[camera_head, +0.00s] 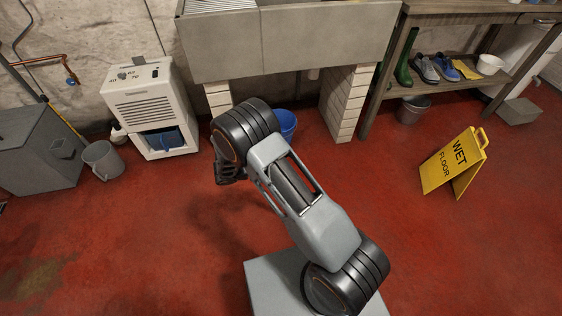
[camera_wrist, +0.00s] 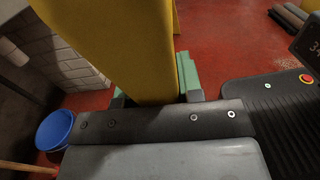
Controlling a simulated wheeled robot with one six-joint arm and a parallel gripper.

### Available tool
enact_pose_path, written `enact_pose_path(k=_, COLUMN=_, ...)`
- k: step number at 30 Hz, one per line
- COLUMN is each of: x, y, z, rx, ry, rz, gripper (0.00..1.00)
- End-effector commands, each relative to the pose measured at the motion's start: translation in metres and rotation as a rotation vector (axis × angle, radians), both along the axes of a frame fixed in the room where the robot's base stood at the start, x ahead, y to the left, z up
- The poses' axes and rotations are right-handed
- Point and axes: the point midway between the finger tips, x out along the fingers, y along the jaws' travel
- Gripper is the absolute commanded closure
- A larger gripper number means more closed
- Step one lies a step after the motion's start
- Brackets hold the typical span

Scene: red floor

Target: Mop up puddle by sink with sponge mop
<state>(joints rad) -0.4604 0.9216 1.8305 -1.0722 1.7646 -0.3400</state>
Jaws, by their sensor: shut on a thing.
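My gripper (camera_wrist: 155,97) is shut on a broad yellow shaft-like thing (camera_wrist: 115,45), which fills the upper middle of the wrist view. Greenish pieces show beside the shaft; I cannot tell whether they are finger pads or part of the held thing. No mop head is clearly visible. In the head view my gripper (camera_head: 230,172) is mostly hidden behind my arm, and the held thing does not show. The grey sink (camera_head: 320,45) stands on white brick piers at the back. I can make out no clear puddle; my arm covers some floor before the sink.
A blue bucket (camera_head: 286,124) stands under the sink, and a yellow wet-floor sign (camera_head: 452,165) to the right. A white dehumidifier (camera_head: 150,105), grey bucket (camera_head: 103,160) and grey cabinet (camera_head: 38,150) are at left. A shelf table (camera_head: 470,95) holds boots. Red floor is open at front left.

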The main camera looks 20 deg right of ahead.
Motion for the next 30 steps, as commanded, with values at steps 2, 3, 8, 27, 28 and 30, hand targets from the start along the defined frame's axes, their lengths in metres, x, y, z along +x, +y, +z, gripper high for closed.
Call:
enact_pose_path(k=2, x=0.0, y=0.0, z=0.008, rx=-0.002, ry=-0.001, rz=0.0, gripper=1.0)
enact_pose_path(k=3, x=0.0, y=0.0, z=0.01, rx=-0.002, ry=-0.001, rz=0.0, gripper=1.0)
enact_pose_path(k=8, x=0.0, y=-0.001, z=0.014, rx=-0.002, ry=0.0, rz=-0.001, gripper=1.0)
enact_pose_path(k=27, x=-0.006, y=-0.074, z=0.021, rx=-0.003, ry=0.001, rz=-0.004, gripper=1.0)
enact_pose_path(k=28, x=-0.006, y=-0.077, z=0.021, rx=-0.003, ry=0.002, rz=-0.003, gripper=1.0)
enact_pose_path(k=30, x=-0.006, y=-0.086, z=0.021, rx=-0.002, ry=0.001, rz=-0.003, gripper=1.0)
